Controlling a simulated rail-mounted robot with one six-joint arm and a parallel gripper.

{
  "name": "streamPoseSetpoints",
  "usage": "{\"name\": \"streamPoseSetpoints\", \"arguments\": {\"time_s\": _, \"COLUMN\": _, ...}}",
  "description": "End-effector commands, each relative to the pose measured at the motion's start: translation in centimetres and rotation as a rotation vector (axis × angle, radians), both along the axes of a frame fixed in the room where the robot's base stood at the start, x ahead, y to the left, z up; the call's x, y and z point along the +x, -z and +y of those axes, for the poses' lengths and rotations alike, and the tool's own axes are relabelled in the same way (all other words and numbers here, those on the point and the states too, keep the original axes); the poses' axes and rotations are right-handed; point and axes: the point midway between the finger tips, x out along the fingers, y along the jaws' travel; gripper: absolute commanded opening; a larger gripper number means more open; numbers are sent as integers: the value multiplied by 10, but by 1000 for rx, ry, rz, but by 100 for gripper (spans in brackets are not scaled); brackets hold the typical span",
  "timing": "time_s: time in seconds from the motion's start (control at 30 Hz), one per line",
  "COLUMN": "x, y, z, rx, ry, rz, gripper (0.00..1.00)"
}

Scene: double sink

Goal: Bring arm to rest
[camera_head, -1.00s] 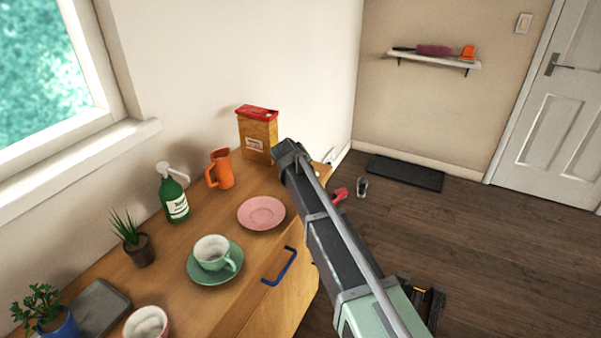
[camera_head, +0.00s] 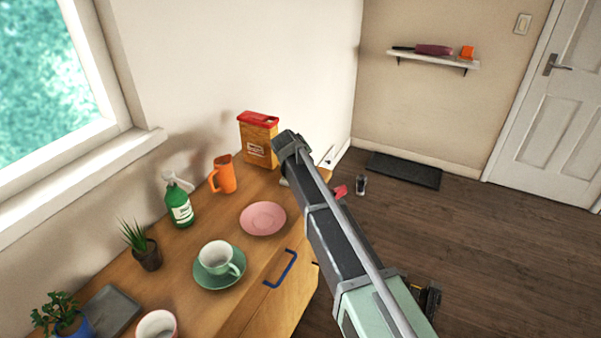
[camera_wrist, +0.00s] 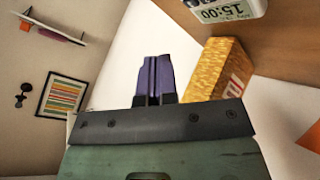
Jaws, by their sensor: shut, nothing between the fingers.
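My gripper (camera_wrist: 154,78) shows in the wrist view with its two dark purple fingers closed side by side and nothing between them. A yellow box (camera_wrist: 217,72) is in view just right of the fingers; I cannot tell the distance. In the head view my arm (camera_head: 335,240) reaches from the lower right up beside the right end of the wooden counter (camera_head: 185,270). My gripper cannot be made out in the head view.
The counter holds a red-topped box (camera_head: 258,140), orange pitcher (camera_head: 223,175), green spray bottle (camera_head: 179,205), pink plate (camera_head: 263,218), cup (camera_head: 216,256) on a green saucer, and plants. A clock (camera_wrist: 228,9) shows in the wrist view. Open floor (camera_head: 480,240) lies right.

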Motion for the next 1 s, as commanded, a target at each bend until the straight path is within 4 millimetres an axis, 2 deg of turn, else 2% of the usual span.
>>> {"name": "streamPoseSetpoints", "arguments": {"time_s": 0.43, "x": -1, "y": -1, "z": -1, "rx": -2, "ry": 5, "rz": 8, "gripper": 0}}
{"name": "streamPoseSetpoints", "arguments": {"time_s": 0.5, "x": -13, "y": 6, "z": -5, "rx": 4, "ry": 33, "rz": 60, "gripper": 0}}
{"name": "streamPoseSetpoints", "arguments": {"time_s": 0.57, "x": -42, "y": 15, "z": -13, "rx": 26, "ry": 68, "rz": 138, "gripper": 0}}
{"name": "streamPoseSetpoints", "arguments": {"time_s": 0.6, "x": -68, "y": 21, "z": -24, "rx": 45, "ry": 96, "rz": 197, "gripper": 0}}
{"name": "streamPoseSetpoints", "arguments": {"time_s": 0.67, "x": -113, "y": 30, "z": -54, "rx": 81, "ry": 158, "rz": 299, "gripper": 0}}
{"name": "streamPoseSetpoints", "arguments": {"time_s": 0.7, "x": -147, "y": 36, "z": -76, "rx": 109, "ry": 202, "rz": 371, "gripper": 0}}
{"name": "streamPoseSetpoints", "arguments": {"time_s": 0.77, "x": -198, "y": 42, "z": -111, "rx": 158, "ry": 272, "rz": 479, "gripper": 0}}
{"name": "streamPoseSetpoints", "arguments": {"time_s": 0.8, "x": -232, "y": 45, "z": -132, "rx": 191, "ry": 316, "rz": 543, "gripper": 0}}
{"name": "streamPoseSetpoints", "arguments": {"time_s": 0.9, "x": -307, "y": 48, "z": -177, "rx": 276, "ry": 413, "rz": 674, "gripper": 0}}
{"name": "streamPoseSetpoints", "arguments": {"time_s": 1.0, "x": -357, "y": 48, "z": -210, "rx": 348, "ry": 489, "rz": 731, "gripper": 0}}
